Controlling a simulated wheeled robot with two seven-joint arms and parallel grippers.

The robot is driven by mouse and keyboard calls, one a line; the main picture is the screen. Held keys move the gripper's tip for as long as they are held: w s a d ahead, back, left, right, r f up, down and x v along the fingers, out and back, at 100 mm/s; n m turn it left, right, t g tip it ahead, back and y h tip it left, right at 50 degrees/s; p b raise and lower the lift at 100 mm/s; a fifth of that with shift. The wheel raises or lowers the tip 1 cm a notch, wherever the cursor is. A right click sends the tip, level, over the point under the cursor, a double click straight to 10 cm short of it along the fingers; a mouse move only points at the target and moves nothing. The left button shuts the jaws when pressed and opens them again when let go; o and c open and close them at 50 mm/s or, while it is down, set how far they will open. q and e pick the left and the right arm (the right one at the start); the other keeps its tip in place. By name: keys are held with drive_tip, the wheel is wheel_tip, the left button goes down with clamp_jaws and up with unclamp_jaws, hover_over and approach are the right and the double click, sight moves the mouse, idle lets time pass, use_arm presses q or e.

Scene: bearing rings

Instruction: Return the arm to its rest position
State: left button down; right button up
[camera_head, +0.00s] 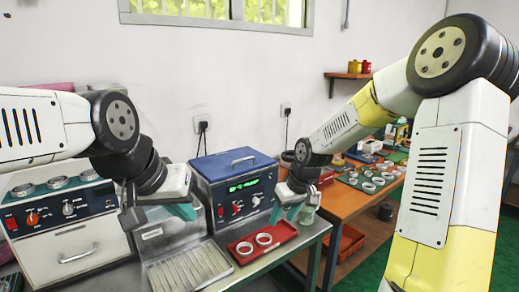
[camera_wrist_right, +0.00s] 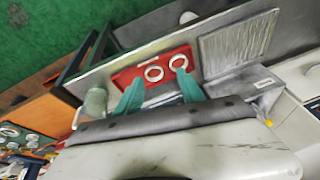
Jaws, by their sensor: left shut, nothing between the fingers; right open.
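My left arm comes in from the left in the head view, and its gripper (camera_head: 186,212) with teal fingers hangs above the ribbed metal tray (camera_head: 190,268), shut and empty. My right arm comes in from the right, and its gripper (camera_head: 292,213) is above the right end of the bench, beside the red tray. In the right wrist view the teal fingers of the right gripper (camera_wrist_right: 160,95) are spread apart with nothing between them. Two pale bearing rings (camera_head: 254,243) lie apart in the red tray (camera_head: 283,233). The right wrist view shows this tray (camera_wrist_right: 125,77) beyond the fingertips.
A blue box with a green display (camera_head: 235,190) stands behind the red tray. A machine with knobs (camera_head: 65,215) stands at the left. A glass jar (camera_head: 309,213) is near the bench's right end. An orange table (camera_head: 345,205) holds several more rings.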

drive_tip(key=s+d+r+m+t, duration=0.1)
drive_tip(key=s+d+r+m, duration=0.1)
drive_tip(key=s+r, duration=0.6)
drive_tip(key=s+d+r+m+t, duration=0.2)
drive_tip(key=s+d+r, duration=0.3)
drive_tip(key=s+r, duration=0.4)
drive_tip(key=s, duration=0.5)
drive_tip(key=shift+m+h, duration=0.4)
drive_tip(key=shift+s+r, duration=0.1)
